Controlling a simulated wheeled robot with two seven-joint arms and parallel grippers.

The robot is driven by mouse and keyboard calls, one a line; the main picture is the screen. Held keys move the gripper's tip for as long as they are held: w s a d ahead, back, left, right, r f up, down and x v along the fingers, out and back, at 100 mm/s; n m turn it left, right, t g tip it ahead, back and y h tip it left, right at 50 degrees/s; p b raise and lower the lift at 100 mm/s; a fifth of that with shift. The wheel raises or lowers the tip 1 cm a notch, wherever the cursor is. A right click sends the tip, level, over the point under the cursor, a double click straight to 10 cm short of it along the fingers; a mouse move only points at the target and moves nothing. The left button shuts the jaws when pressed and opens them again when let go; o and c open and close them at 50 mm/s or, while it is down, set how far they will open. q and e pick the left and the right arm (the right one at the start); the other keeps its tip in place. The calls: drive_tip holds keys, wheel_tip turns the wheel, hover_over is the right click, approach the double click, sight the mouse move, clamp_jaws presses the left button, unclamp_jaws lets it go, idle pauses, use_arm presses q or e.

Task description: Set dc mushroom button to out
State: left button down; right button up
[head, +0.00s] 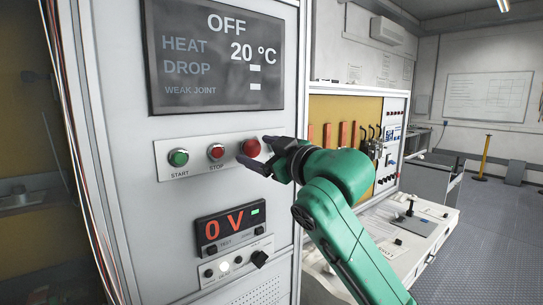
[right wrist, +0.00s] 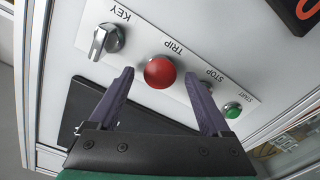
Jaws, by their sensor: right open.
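A large red mushroom button (head: 251,147) is on the light panel strip in the head view, at the right of the row. In the right wrist view the red button (right wrist: 160,71) is labelled TRIP. My right gripper (head: 253,151) is open, with its two dark fingers on either side of this button; it also shows in the right wrist view (right wrist: 158,74). Nothing is held between the fingers. I cannot tell whether the fingertips touch the button or panel, or whether the button is in or out. My left gripper is not in view.
A green START button (head: 178,157) and a red STOP button (head: 216,151) are to the left. A key switch (right wrist: 106,40) is beside the red button in the right wrist view. A dark screen (head: 214,57) reading OFF is above; a 0 V display (head: 231,224) is below.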

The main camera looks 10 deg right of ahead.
drive_tip(key=b+v, duration=0.4)
drive_tip(key=v, duration=1)
drive_tip(key=shift+b, duration=0.35)
drive_tip(key=shift+f, duration=0.1)
